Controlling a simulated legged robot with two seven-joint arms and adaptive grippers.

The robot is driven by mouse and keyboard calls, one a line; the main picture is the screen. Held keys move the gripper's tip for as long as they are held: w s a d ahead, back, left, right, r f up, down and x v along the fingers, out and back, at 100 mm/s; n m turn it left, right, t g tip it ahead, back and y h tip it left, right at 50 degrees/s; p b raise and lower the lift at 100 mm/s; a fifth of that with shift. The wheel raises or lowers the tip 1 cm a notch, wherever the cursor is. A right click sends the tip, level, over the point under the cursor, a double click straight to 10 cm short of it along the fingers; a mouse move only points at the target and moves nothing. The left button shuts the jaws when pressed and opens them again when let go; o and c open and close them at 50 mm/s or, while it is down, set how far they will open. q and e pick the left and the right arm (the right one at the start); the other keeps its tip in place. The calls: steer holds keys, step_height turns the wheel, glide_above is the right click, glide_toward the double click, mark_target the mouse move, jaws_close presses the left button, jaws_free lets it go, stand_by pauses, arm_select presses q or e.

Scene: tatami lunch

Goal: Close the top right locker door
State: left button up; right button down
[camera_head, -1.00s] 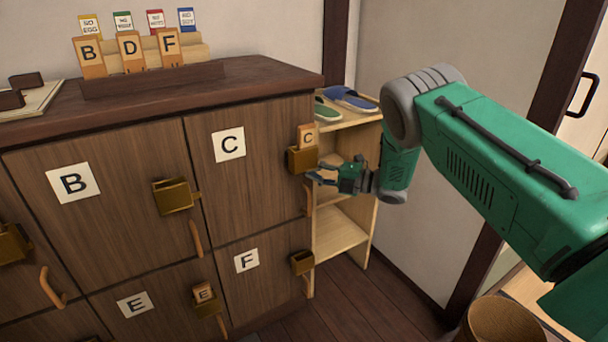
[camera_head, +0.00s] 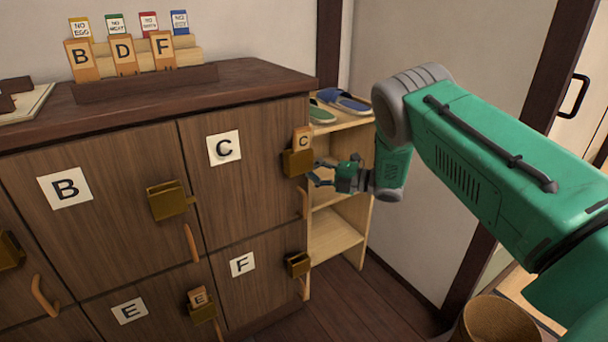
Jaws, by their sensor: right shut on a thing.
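The top right locker door (camera_head: 240,195), marked C, looks flush or nearly flush with the cabinet front. At its right edge are a brass lock box (camera_head: 297,162) holding a wooden C tag (camera_head: 303,138) and a curved wooden handle (camera_head: 304,203). My right gripper (camera_head: 316,174) is at this edge, just right of the lock box and above the handle. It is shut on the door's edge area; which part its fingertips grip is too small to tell. My left gripper is out of view.
Locker doors B (camera_head: 105,205), E (camera_head: 150,300) and F (camera_head: 255,275) look shut. A rack (camera_head: 150,85) with wooden tags stands on the cabinet top. A pale shelf (camera_head: 335,236) with slippers (camera_head: 345,100) stands right of the cabinet, behind my gripper. A round basket (camera_head: 495,322) is at lower right.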

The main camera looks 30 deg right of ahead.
steer(key=v, duration=1.1)
steer(key=shift+s+a+f, duration=0.2)
steer(key=shift+a, duration=0.1)
steer(key=s+a+f+m+g+h+p, duration=0.3)
steer(key=s+a+f+m+h+p, duration=0.35)
steer(key=a+f+m+h, duration=0.6)
steer(key=s+a+m+g+p, duration=0.1)
steer(key=s+a+m+g, duration=0.1)
steer(key=s, duration=0.8)
steer(key=s+a+m+g+p, duration=0.1)
steer(key=s+a+m+g, duration=0.2)
steer(key=s, duration=0.6)
steer(key=s+a+m+g+y+p, duration=0.1)
steer(key=s+m+g, duration=0.4)
steer(key=s, duration=0.5)
steer(key=a+r+m+p, duration=0.1)
steer(key=a+m, duration=0.1)
steer(key=shift+s+m, duration=0.3)
steer(key=shift+m, duration=0.05)
steer(key=shift+w+a, duration=0.1)
steer(key=shift+w, duration=0.05)
